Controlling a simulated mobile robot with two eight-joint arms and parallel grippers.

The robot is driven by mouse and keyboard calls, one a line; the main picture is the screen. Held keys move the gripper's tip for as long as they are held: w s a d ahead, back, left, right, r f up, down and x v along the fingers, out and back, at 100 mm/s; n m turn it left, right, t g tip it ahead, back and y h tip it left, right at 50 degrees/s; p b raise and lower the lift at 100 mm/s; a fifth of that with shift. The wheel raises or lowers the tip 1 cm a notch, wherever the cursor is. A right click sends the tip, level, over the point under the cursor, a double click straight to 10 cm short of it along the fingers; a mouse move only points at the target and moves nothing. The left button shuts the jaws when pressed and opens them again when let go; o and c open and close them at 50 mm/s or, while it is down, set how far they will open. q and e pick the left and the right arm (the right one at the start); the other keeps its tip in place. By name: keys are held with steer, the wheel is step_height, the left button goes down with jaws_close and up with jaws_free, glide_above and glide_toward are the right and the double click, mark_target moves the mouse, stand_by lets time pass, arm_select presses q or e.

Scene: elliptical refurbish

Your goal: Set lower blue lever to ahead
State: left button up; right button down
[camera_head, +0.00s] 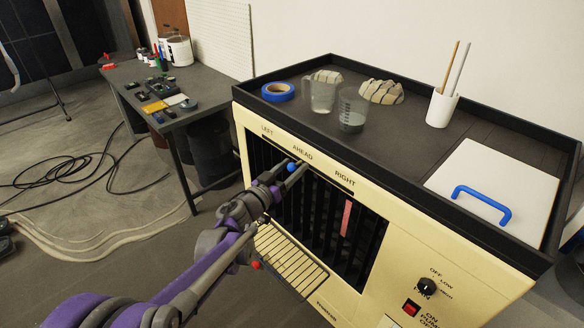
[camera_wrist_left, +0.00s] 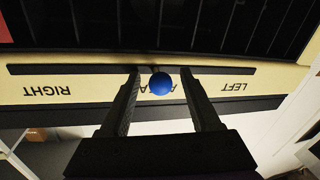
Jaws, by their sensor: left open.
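The blue lever's round knob (camera_head: 292,166) stands out from the cream front panel (camera_head: 375,203), by the AHEAD label (camera_head: 303,153) and between LEFT and RIGHT. In the left wrist view, the knob (camera_wrist_left: 160,84) covers the middle of the upside-down AHEAD label, beside a long dark slot (camera_wrist_left: 70,69). My left gripper (camera_head: 297,172) is at the knob. Its two open fingers (camera_wrist_left: 160,72) stand on either side of the knob, with a gap showing on both sides. My right gripper is in neither view.
The black-rimmed top holds blue tape (camera_head: 278,91), clear jugs (camera_head: 352,110), a white cup (camera_head: 441,108) and a white board with a blue handle (camera_head: 482,204). Dark vertical slats (camera_head: 318,215) lie below the labels. A workbench (camera_head: 205,88) with small parts stands at the left.

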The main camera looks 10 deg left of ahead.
arm_select(q)
steer(key=v, duration=1)
steer(key=shift+s, duration=0.25)
steer(key=shift+a, duration=0.15)
steer(key=s+a+r+n+g+y+p, duration=0.2)
steer(key=s+a+r+n+y+p, duration=0.5)
steer(key=s+y, duration=0.25)
steer(key=s+d+f+m+g+h+p, duration=0.1)
steer(key=s+d+f+m+g+p, duration=0.1)
steer(key=s, duration=0.7)
steer(key=s+d+f+m+g+h+p, duration=0.1)
steer(key=s+d+f+m+g+p, duration=0.1)
steer(key=s+f+g, duration=0.4)
steer(key=s+d+g+p, duration=0.1)
steer(key=s+d, duration=0.1)
steer(key=s, duration=0.1)
steer(key=shift+s+f, duration=0.3)
steer(key=shift+f, duration=0.05)
